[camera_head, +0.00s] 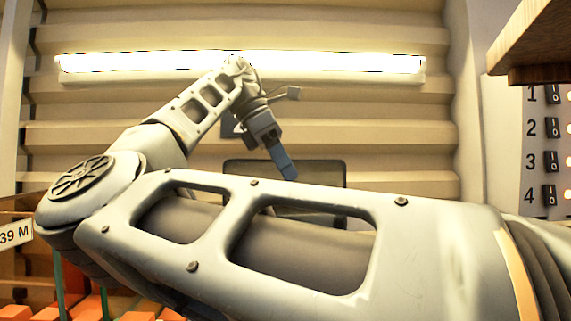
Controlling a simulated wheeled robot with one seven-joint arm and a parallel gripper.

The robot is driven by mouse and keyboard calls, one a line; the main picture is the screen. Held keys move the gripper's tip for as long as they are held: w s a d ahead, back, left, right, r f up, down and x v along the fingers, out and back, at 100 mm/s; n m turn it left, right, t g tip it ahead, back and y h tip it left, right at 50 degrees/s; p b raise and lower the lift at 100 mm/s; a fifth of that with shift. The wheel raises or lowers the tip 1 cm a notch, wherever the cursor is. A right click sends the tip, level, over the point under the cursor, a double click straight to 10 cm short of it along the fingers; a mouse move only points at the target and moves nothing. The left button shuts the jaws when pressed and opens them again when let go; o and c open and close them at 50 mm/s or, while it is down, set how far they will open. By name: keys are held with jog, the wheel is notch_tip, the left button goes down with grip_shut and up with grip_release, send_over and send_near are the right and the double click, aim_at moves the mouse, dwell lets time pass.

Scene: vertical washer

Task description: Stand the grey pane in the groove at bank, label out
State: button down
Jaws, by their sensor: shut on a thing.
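My gripper (268,138) is in the upper middle of the view, pointing down and slightly right. It is shut on a narrow blue-grey slab, which looks like the grey pane (284,164) seen nearly edge-on. The pane hangs tilted, its lower end to the right. No label shows on it from here. Behind and below it is a dark-framed panel (338,178), its lower part hidden by my arm. I cannot tell whether the pane touches it. I cannot make out the groove or the bank.
A lit tube lamp (330,63) runs along the ribbed back wall. A wooden shelf (530,48) juts in at upper right, above a panel of numbered switches (550,150). Orange blocks (88,308) and a "39 M" sign (14,234) are at lower left. My arm covers much of the foreground.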

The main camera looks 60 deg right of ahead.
jog(key=w+d+f, duration=0.2)
jog(key=w+d, duration=0.1)
jog(key=d, duration=0.3)
jog(key=shift+w+f, duration=0.15)
jog(key=shift+w, duration=0.1)
dwell(0.3)
jog(key=shift+s, duration=0.1)
dwell(0.7)
jog(key=shift+s+a+f, duration=0.1)
jog(key=shift+f, duration=1.4)
dwell(2.5)
jog(key=c, duration=1.1)
grip_release()
jog(key=shift+f, duration=0.1)
jog(key=v, duration=0.8)
